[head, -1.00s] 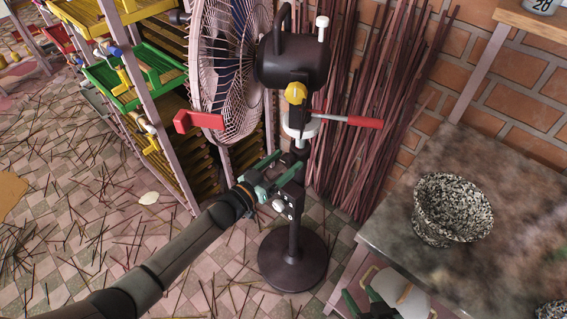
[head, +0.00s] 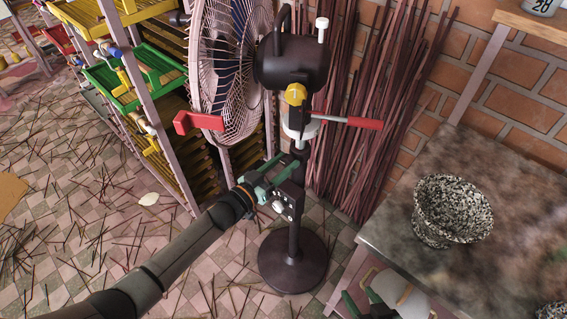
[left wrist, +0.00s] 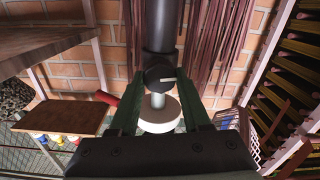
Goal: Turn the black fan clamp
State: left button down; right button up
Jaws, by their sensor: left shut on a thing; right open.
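The black fan clamp (left wrist: 159,78) is a small round black part with a pale line on its face, on the black pole (left wrist: 161,25) of the standing fan. My left gripper (left wrist: 160,72) has one green finger on each side of it and is shut on it. In the head view my left gripper (head: 283,168) reaches the pole from the left, below the white collar (head: 306,129), and mostly hides the clamp. My right gripper (head: 366,300) is open at the bottom edge, partly out of frame, away from the fan.
The fan's yellow knob (head: 295,94), red-handled rod (head: 365,123) and red bracket (head: 197,122) are above my left gripper. A rack with green trays (head: 135,68) stands left. A table with a speckled pot (head: 452,208) stands right. Incense sticks litter the floor.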

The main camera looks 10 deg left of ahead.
pick_arm(q)
jog(key=shift+m, duration=0.3)
pick_arm(e)
jog(key=shift+f, duration=0.1)
pick_arm(q)
jog(key=m, duration=0.2)
jog(key=shift+m+b, duration=0.3)
jog(key=shift+m, duration=0.1)
jog(key=m, duration=0.3)
jog(key=shift+s+d+f+m+b, duration=0.1)
jog(key=shift+m+b, duration=0.2)
jog(key=shift+m, duration=0.1)
jog(key=m, duration=0.2)
jog(key=shift+m+b, duration=0.3)
jog(key=shift+b, duration=0.05)
jog(key=m, duration=0.2)
jog(key=shift+m+b, duration=0.35)
jog(key=shift+m, duration=0.05)
jog(key=m+b, duration=0.1)
jog(key=m, duration=0.3)
jog(key=shift+f, duration=0.1)
jog(key=shift+m+b, duration=0.45)
jog(key=shift+m, duration=0.55)
pick_arm(e)
jog(key=shift+w+a+f, duration=0.1)
jog(key=shift+a+f, duration=0.2)
jog(key=shift+f, duration=0.35)
jog(key=shift+w+a+f, duration=0.1)
jog(key=shift+a+f, duration=0.2)
jog(key=shift+f, duration=0.35)
